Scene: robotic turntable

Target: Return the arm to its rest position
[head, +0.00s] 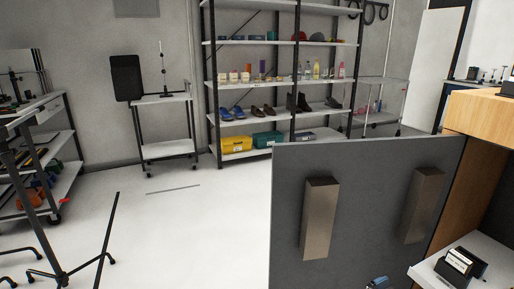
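Neither of my grippers can be made out in the head view, and no part of my arms shows clearly. A small blue and dark thing (378,282) shows at the bottom edge, in front of the grey panel; it is too small and cut off to tell what it is.
A grey panel (375,200) with two metal blocks stands close at right, beside a wooden cabinet (485,115). A black device (461,263) sits on a white surface at lower right. A shelf rack (260,148) and small cart (165,150) stand behind. A black tripod stand (65,275) is left.

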